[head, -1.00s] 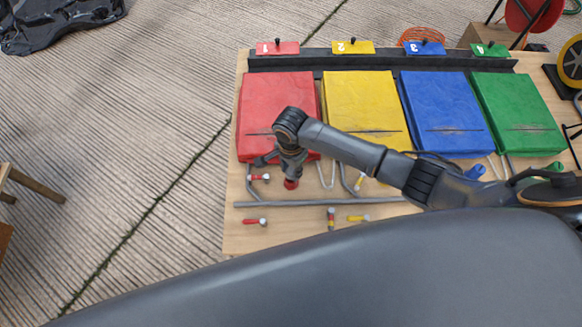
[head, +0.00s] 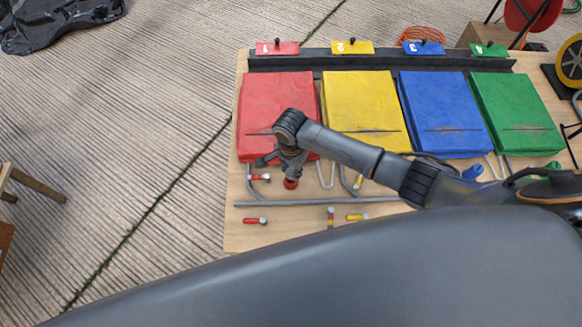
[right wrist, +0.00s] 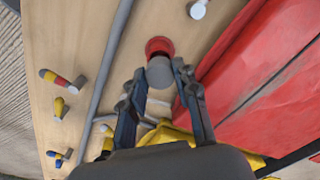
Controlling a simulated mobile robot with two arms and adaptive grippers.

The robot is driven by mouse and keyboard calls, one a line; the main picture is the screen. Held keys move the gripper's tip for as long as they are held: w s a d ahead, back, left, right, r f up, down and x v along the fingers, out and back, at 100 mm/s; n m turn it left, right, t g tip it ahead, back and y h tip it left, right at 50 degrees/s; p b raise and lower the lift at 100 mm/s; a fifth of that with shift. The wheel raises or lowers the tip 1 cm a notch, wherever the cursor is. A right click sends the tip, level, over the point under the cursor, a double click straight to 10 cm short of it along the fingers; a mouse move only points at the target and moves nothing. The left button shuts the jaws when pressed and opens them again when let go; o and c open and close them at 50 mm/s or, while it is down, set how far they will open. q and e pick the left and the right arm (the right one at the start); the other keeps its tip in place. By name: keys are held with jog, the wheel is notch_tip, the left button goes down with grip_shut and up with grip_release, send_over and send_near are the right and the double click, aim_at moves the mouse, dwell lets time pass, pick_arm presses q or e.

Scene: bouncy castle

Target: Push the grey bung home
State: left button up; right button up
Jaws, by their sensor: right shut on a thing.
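In the head view my right gripper (head: 288,168) points down at the front edge of the red cushion (head: 278,105). A red round piece (head: 291,184) shows just beyond its fingers. In the right wrist view the gripper (right wrist: 159,72) is shut on the grey bung (right wrist: 160,74), which sits between the fingertips. The bung is right against the red round piece (right wrist: 159,46), in line with it. How deep the bung sits in it, if at all, I cannot tell. My left gripper is not in view.
Yellow (head: 364,108), blue (head: 440,112) and green (head: 518,112) cushions lie in a row to the right. A grey rod (head: 300,204) runs along the board's front. Several small coloured pegs lie around it, including one red peg (head: 252,221).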

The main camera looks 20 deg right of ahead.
jog(key=shift+f, duration=0.4)
dwell(0.3)
jog(key=shift+p, duration=0.5)
jog(key=shift+f, duration=0.5)
jog(key=shift+p, duration=0.35)
dwell(0.4)
jog(key=shift+f, duration=0.15)
